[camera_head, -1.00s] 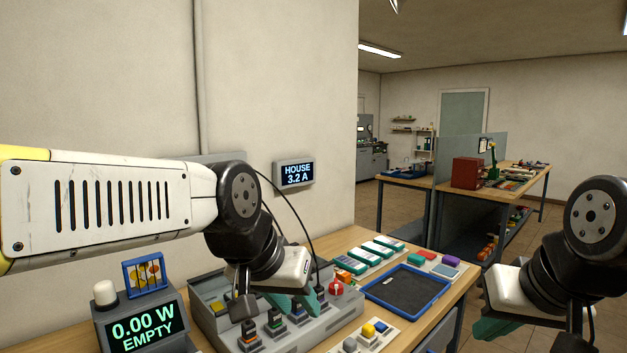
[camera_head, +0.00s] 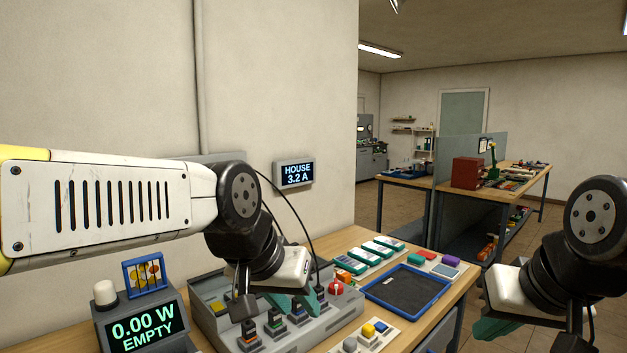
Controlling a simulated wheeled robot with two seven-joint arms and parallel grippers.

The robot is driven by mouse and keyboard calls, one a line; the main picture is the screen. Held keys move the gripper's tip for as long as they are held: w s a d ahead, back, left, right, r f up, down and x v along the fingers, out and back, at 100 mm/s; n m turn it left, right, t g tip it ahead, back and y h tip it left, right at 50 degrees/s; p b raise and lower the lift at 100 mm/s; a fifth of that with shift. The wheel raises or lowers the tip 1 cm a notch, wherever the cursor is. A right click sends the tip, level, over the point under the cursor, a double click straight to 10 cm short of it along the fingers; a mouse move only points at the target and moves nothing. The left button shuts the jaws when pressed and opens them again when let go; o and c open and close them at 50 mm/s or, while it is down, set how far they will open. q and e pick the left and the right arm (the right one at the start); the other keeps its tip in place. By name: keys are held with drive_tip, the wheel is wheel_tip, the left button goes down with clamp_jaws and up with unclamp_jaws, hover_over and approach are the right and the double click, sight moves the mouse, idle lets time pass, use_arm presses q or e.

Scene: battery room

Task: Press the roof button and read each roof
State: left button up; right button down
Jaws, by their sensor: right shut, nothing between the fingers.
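A grey meter (camera_head: 142,325) at the lower left reads "0.00 W EMPTY" in green. A white domed knob (camera_head: 105,292) and a small blue-framed picture with yellow shapes (camera_head: 145,273) are on top of it. A small light panel (camera_head: 368,336) at the front carries grey, blue and yellow buttons; I cannot tell which is the roof button. My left gripper (camera_head: 292,303) is over the grey switch box (camera_head: 318,325), its teal fingers partly hidden by its own body and whether they touch anything unclear. My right gripper (camera_head: 490,329) is shut and empty, beyond the bench's right edge.
A blue-rimmed dark tray (camera_head: 407,291), several white-and-green blocks (camera_head: 377,251) and a red knob (camera_head: 336,287) crowd the bench. Another bench with a red box (camera_head: 466,173) stands behind, across open floor.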

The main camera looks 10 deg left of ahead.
idle(0.5)
drive_tip(key=w+d+f+g+h, duration=0.15)
drive_tip(key=w+h, duration=0.25)
drive_tip(key=w, duration=0.6)
drive_tip(key=n+t+h, duration=0.2)
drive_tip(key=n+t, duration=0.2)
hover_over(379, 327)
wheel_tip(379, 327, down, 15)
drive_tip(key=shift+f, duration=0.1)
drive_tip(key=shift+f, duration=4.35)
